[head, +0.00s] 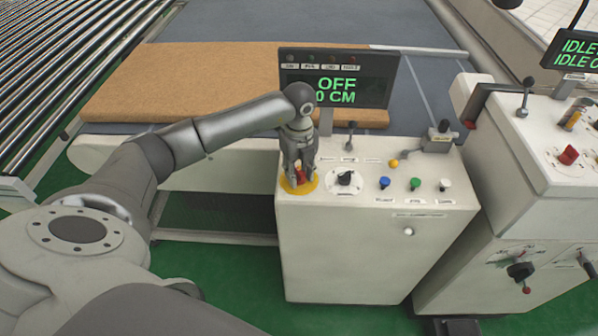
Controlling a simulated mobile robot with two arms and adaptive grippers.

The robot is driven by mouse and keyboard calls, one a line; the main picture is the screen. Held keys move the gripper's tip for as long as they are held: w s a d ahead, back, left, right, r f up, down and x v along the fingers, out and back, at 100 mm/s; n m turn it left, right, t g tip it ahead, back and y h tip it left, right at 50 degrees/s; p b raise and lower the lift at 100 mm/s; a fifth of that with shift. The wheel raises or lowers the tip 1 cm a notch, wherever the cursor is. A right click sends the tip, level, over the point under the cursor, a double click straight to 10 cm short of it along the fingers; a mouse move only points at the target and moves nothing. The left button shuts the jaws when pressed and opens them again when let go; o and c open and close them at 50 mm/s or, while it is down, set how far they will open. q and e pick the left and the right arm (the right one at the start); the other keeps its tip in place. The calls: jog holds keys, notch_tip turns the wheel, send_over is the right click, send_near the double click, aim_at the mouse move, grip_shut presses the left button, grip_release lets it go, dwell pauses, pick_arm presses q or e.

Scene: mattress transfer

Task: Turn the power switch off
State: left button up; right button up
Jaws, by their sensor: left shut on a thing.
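A red switch knob (301,174) sits on a round yellow plate (286,187) at the left end of the white control console's top. My left gripper (300,172) reaches down over it from above. Its fingers are shut on the red knob and partly hide it, so I cannot tell its exact angle. The display (345,78) behind the console shows green text, "OFF" and below it "0 CM", partly covered by my left arm. My right gripper is not in view.
Right of the knob are a black rotary knob (345,178), a blue button (384,183), a green button (414,184), a white button (445,185) and small levers. A brown mattress slab (180,80) lies behind. A second console (550,150) stands at right.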

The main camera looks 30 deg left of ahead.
aim_at(299, 171)
pick_arm(q)
jog(key=shift+r+n, duration=0.1)
jog(key=shift+n, duration=1.5)
jog(key=o, duration=1.1)
jog(key=shift+c, duration=0.2)
notch_tip(299, 171, up, 12)
